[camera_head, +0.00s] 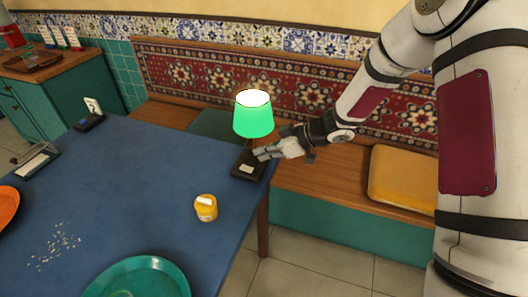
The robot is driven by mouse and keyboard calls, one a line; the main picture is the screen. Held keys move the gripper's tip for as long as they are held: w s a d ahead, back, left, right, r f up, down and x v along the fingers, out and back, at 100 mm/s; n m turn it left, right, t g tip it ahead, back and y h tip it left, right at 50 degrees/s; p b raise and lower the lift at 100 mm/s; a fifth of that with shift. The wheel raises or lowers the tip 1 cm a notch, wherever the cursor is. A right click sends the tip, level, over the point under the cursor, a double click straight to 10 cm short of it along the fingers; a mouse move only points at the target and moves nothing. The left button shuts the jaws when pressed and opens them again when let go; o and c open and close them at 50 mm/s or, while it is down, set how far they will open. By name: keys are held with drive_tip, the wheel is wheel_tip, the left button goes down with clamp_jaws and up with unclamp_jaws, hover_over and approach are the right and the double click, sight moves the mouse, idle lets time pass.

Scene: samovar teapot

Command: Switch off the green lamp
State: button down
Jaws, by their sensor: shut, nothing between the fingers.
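The green lamp (253,116) stands near the far right corner of the blue table. Its shade glows green and its top is bright white, so it looks lit. Its dark base (247,166) carries a small pale patch (246,169), perhaps a switch or label. My gripper (262,154) is shut and empty, reaching in from the right just below the shade. Its fingertips are over or beside the right part of the base. I cannot tell whether they touch it. The lamp's stem is mostly hidden in shadow behind the fingers.
On the blue table (130,190) are a yellow jar (206,208), a teal plate (140,280), an orange plate (8,205), scattered pale crumbs (55,245) and a dark stand with a card (91,116). A bench with a yellow cushion (403,178) runs behind. The table's middle is clear.

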sight(242, 164)
drive_tip(key=x, duration=0.7)
drive_tip(key=shift+b, duration=0.35)
drive_tip(key=shift+f, duration=0.1)
drive_tip(key=shift+a+f, duration=0.2)
drive_tip(key=shift+f, duration=0.05)
drive_tip(key=shift+d, duration=0.15)
drive_tip(key=shift+s+d, duration=0.25)
drive_tip(key=shift+d, duration=0.5)
